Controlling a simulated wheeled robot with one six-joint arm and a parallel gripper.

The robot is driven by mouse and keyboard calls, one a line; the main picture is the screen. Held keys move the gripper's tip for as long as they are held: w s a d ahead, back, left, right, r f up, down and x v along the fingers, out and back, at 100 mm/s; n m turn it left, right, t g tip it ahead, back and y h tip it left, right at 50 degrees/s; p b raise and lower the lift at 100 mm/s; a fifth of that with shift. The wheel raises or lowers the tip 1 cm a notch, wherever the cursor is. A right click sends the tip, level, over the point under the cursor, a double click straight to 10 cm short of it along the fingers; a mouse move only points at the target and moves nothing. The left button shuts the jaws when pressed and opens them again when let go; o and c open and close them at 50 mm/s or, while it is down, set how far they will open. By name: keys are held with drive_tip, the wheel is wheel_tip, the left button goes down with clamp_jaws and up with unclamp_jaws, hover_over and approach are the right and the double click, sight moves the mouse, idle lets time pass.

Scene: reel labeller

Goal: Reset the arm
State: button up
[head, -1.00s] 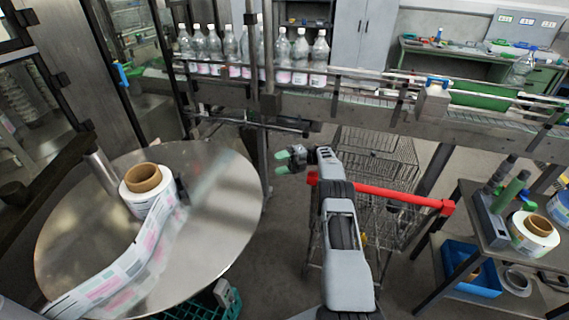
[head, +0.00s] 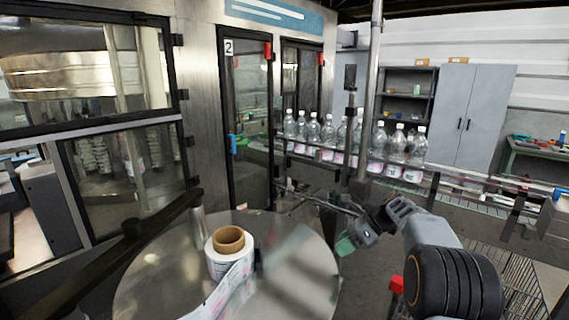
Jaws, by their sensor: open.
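My gripper (head: 347,243) hangs at the right of the round steel reel table, with green fingertips. It is open, and I see nothing between its fingers. My arm bends down to it from the lower right. The label reel (head: 213,262), white with a brown core, stands upright on the reel table (head: 160,290). A printed label strip runs from the reel toward the lower edge of the picture. The gripper is apart from the reel, to its right.
Clear bottles (head: 328,137) with pink labels stand in a row on the conveyor (head: 460,194) behind my gripper. A machine cabinet with glass doors (head: 247,110) fills the left. A wire cart (head: 520,285) is at the lower right. Grey lockers (head: 470,115) stand at the back.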

drive_tip(key=s+f+n+t+h+b, duration=0.2)
drive_tip(key=s+n+t+h, duration=0.3)
drive_tip(key=s+n, duration=1.8)
drive_tip(key=shift+s+a+h, duration=0.2)
drive_tip(key=shift+s+h, duration=1.5)
drive_tip(key=shift+h, duration=0.7)
